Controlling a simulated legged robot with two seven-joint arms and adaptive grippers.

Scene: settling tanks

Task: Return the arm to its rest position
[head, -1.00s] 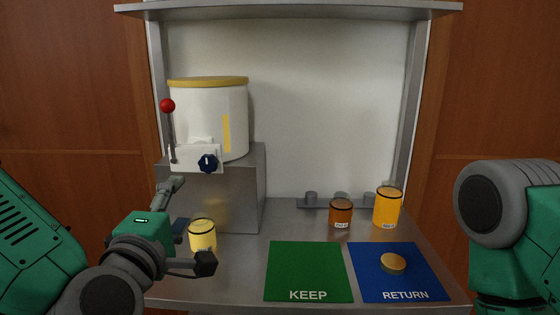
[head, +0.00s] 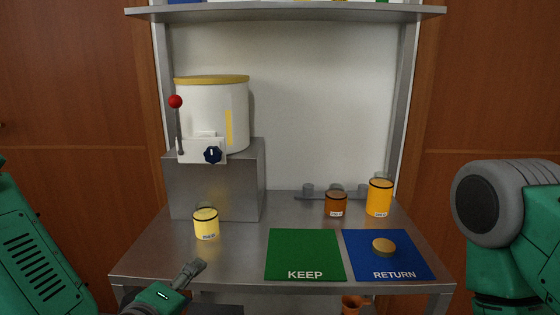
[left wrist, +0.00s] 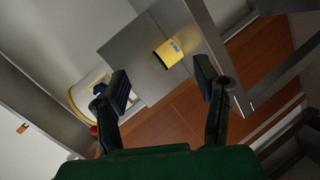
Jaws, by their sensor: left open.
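My left gripper (head: 188,276) is low at the front left of the metal table (head: 150,262), near its front edge. In the left wrist view my left gripper (left wrist: 162,84) is open, with nothing between its fingers. A pale yellow jar (head: 206,226) stands upright on the table beyond the gripper, apart from it. The yellow jar also shows in the left wrist view (left wrist: 168,54), past the fingertips. Part of my right arm is at the right edge; its gripper is out of view.
A white tank (head: 205,115) with a red-knobbed lever (head: 175,102) and dark blue knob (head: 213,155) stands on a metal block (head: 215,185). A green KEEP mat (head: 305,255) lies beside a blue RETURN mat (head: 360,262) bearing a round lid (head: 383,246). Brown (head: 335,204) and orange (head: 379,197) jars stand behind.

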